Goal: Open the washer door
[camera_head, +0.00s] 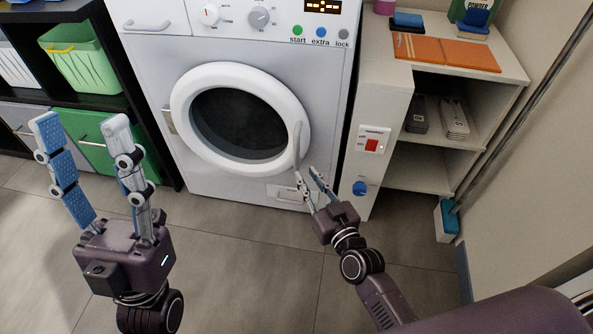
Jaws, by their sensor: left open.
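The washer (150,80) is a white front-loader at the back centre. Its round door (178,108) has a thick white rim and dark glass and looks shut. The door handle (298,138) is a pale upright bar on the rim's right side. My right gripper (306,173) is just below the handle's lower end, its two fingers pointing up at the washer with a narrow gap between them. Whether a fingertip touches the handle I cannot tell. My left gripper (80,118) is wide open and empty, over the floor at the left, away from the washer.
A black shelf unit with a green basket (78,60) and green drawer (115,138) stands left. A white cabinet (385,90) with a red switch (372,145) and blue knob (360,188) stands right, close to my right gripper. The tiled floor (240,275) in front is clear.

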